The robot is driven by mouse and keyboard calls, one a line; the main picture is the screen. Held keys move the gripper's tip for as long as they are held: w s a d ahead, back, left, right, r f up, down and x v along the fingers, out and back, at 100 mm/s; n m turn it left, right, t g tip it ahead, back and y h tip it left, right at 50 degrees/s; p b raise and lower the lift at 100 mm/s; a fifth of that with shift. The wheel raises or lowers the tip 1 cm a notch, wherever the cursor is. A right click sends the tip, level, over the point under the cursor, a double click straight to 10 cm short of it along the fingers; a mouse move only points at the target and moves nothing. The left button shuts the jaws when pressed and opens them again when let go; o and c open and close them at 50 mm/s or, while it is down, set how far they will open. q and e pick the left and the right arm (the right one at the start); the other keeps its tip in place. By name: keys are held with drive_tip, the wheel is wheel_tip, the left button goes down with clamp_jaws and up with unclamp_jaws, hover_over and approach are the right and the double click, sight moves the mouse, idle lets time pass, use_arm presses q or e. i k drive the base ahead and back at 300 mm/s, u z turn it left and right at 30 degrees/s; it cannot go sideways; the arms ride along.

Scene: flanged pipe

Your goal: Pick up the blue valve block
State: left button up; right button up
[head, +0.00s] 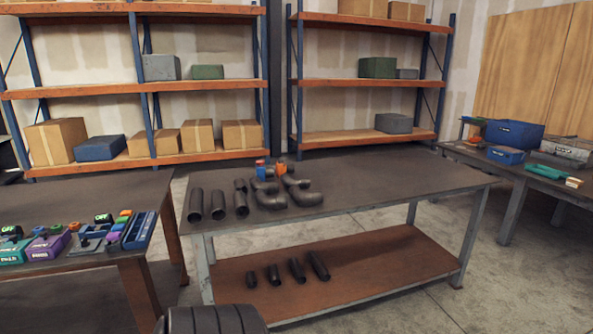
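A small blue block (261,173) with a red top stands at the back of the middle workbench, among the dark pipes. It looks like the blue valve block. An orange block (281,168) stands close to its right. Dark curved pipe elbows (268,198) lie just in front of both and may hide their lower parts. Neither of my grippers is in view, and nothing touches the blue block.
The middle workbench (400,180) holds several straight pipes (218,205) left of the elbows; its right half is clear. Shorter pipes (297,269) lie on its lower shelf. The left table (60,290) carries tools and bins. A right bench holds blue bins (514,134). Shelving stands behind.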

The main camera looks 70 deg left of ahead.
sight(262, 172)
drive_tip(key=u, duration=0.2)
drive_tip(key=i, duration=1.4)
drive_tip(key=u, duration=0.55)
